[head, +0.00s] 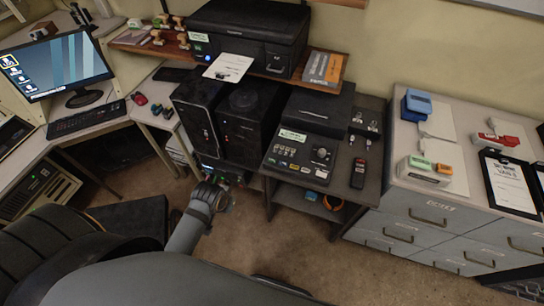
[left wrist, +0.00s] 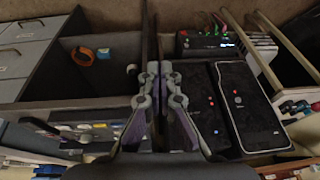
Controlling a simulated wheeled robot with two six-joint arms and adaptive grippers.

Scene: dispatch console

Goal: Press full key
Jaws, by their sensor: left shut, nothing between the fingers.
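A black console (head: 305,148) with a knob and rows of small keys stands on the dark desk, right of the two black towers. Coloured keys (head: 294,166) line its front edge; their labels are too small to read, so I cannot tell which is the full key. Coloured keys (left wrist: 88,132) also show at the lower left of the left wrist view. My left gripper (head: 222,178) is below and left of the console, low in front of the towers and apart from the keys. In the left wrist view its fingers (left wrist: 160,72) are together and empty. My right gripper is not in view.
Black towers (head: 252,122) stand left of the console. A black handset (head: 358,173) lies to its right, and a printer (head: 250,35) sits on the shelf behind. A device with red and green lights (left wrist: 207,43) is beside my fingers. Grey drawers (head: 425,215) stand at right.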

